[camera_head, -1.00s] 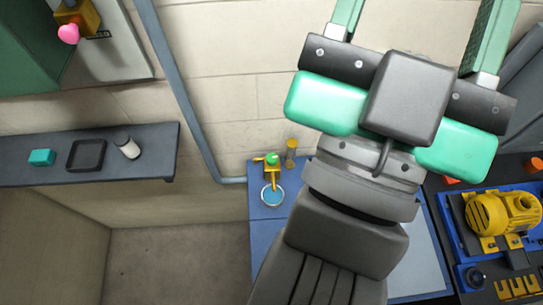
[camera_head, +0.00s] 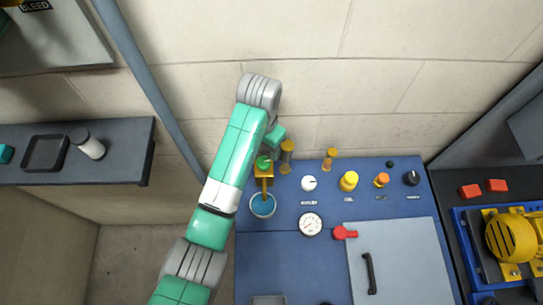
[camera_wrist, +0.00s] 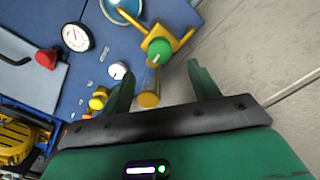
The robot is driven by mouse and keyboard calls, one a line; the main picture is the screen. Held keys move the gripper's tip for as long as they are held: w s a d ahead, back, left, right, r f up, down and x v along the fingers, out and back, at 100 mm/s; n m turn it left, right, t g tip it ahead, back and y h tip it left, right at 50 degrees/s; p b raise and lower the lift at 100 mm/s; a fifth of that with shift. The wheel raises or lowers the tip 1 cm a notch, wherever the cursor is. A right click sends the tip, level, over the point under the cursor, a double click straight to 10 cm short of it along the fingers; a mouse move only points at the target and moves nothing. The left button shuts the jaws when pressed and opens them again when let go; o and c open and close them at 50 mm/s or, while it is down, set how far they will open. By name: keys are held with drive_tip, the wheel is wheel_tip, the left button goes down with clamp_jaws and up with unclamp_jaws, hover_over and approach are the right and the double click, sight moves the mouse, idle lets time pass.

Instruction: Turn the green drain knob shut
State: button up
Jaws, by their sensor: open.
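The green drain knob (camera_head: 263,162) sits on a yellow valve body (camera_head: 264,174) at the panel's back left corner. The knob also shows in the wrist view (camera_wrist: 159,50), just beyond the fingertips and roughly centred between them. My gripper (camera_wrist: 160,71) is open and empty, its two green fingers on either side of the line to the knob. In the head view my gripper (camera_head: 275,136) is beside and behind the knob, partly hidden by my arm. Contact with the knob is not visible.
A yellow-capped glass cylinder (camera_wrist: 150,96) stands close to the knob, between the fingers. A blue-filled cup (camera_head: 262,206) is under the spout. A white knob (camera_head: 309,183), gauge (camera_head: 311,224) and red lever (camera_head: 344,233) lie to the right. A wall is behind.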

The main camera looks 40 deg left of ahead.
sight(263, 162)
wheel_tip(263, 162, down, 8)
drive_tip(key=shift+s+r, duration=0.1)
drive_tip(key=shift+r, duration=0.1)
drive_tip(key=c, duration=1)
